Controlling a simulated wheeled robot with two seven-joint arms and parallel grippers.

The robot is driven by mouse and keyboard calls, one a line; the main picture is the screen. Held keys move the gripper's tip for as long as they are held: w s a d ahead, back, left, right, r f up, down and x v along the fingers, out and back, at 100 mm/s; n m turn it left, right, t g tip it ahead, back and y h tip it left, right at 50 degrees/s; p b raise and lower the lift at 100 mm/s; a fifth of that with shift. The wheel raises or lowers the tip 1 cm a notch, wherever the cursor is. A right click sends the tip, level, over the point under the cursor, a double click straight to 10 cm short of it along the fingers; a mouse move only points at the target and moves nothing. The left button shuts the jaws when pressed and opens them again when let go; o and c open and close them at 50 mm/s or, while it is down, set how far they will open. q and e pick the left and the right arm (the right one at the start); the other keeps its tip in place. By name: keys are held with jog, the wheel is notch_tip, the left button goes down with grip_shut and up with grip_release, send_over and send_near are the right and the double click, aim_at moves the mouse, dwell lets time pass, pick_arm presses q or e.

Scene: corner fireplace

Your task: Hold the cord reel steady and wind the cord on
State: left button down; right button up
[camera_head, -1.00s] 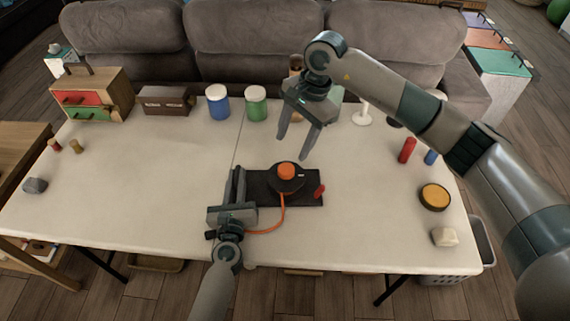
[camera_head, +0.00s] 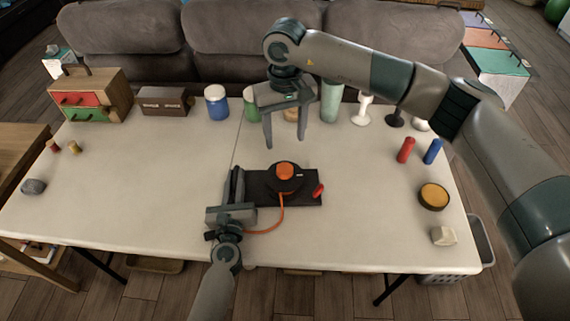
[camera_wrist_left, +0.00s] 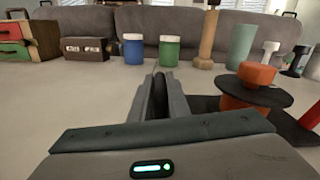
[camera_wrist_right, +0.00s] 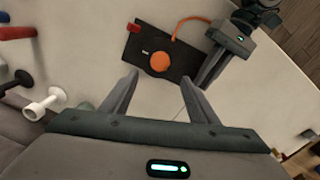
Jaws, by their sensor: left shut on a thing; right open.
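The cord reel (camera_head: 285,184) is a dark drum with an orange knob (camera_head: 285,171) on top. It sits on a black base (camera_head: 308,200) with a red piece at its right end. An orange cord (camera_head: 281,216) runs from the drum forward and left past my left gripper. My left gripper (camera_head: 237,184) is shut at the base's left end; a dark part shows between its fingers in the left wrist view (camera_wrist_left: 160,90). My right gripper (camera_head: 286,143) is open and empty, above and behind the reel. The right wrist view shows the knob (camera_wrist_right: 160,62) beyond its fingertips.
Blue (camera_head: 217,103) and green (camera_head: 251,104) jars, a pale green cylinder (camera_head: 331,102) and stands line the back. Red (camera_head: 405,150) and blue (camera_head: 433,152) cylinders, a yellow-topped disc (camera_head: 433,196) and a pale block (camera_head: 443,236) lie right. The table's left half is mostly clear.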

aim_at(285, 168)
jog(key=shift+f, duration=6)
jog(key=c, duration=1)
